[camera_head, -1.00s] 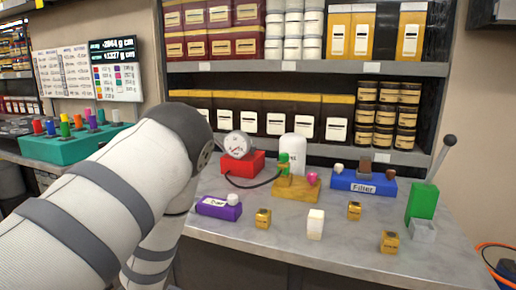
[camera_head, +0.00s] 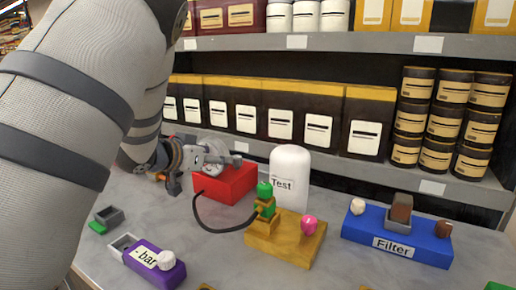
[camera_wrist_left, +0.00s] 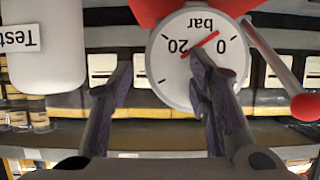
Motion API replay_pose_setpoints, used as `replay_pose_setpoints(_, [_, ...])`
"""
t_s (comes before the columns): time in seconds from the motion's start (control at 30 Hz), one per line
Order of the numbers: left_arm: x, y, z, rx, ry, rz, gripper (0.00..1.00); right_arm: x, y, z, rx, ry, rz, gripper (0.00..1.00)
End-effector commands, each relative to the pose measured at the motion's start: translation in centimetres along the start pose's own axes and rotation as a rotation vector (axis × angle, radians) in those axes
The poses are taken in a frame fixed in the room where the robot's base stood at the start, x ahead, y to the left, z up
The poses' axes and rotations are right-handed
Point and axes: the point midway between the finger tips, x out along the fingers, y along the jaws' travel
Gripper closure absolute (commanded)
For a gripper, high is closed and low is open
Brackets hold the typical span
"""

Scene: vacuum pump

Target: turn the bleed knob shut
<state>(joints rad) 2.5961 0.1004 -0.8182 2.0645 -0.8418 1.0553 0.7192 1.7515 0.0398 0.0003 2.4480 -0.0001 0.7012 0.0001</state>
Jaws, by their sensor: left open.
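No knob in view is labelled bleed. A pink knob (camera_head: 309,224) stands on the yellow block (camera_head: 285,243), next to a green-topped fitting (camera_head: 265,192). A white knob (camera_head: 166,260) sits on the purple block (camera_head: 155,271), labelled "-bar". My left gripper (camera_head: 236,160) is in front of the round gauge beside the red block (camera_head: 226,184) and partly hides it. In the upside-down left wrist view, the open, empty fingers (camera_wrist_left: 160,72) point at the gauge (camera_wrist_left: 203,58). One fingertip overlaps its dial; contact is unclear. My right gripper is out of view.
A white "Test" cylinder (camera_head: 290,168) stands behind the yellow block, and a blue "Filter" block (camera_head: 397,236) is at right. A black hose (camera_head: 215,229) curves before the red block. A red ball-ended lever (camera_wrist_left: 298,106) shows beside the gauge. Stocked shelves close off the back.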

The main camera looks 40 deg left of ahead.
Motion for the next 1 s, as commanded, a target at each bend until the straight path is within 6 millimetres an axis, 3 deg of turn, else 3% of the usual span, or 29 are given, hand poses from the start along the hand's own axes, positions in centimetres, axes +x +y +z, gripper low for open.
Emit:
replay_pose_setpoints(0.17, [1.8, -0.1, -0.1, 0.002, 0.001, -0.001, 0.55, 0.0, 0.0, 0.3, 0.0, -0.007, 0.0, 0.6])
replay_pose_setpoints(0.4, [8.0, -0.1, 0.0, 0.003, 0.0, 0.0, 0.55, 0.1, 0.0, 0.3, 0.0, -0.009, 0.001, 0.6])
replay_pose_setpoints(0.6, [11.3, -0.1, -0.1, 0.0, 0.002, -0.001, 0.55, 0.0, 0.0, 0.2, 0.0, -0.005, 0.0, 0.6])
replay_pose_setpoints(0.93, [12.0, -0.1, -0.2, -0.001, 0.003, -0.001, 0.55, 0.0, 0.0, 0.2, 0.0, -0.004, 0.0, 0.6])
replay_pose_setpoints(1.0, [12.0, -0.1, -0.2, -0.001, 0.003, -0.001, 0.68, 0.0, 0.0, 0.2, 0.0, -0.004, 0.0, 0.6])
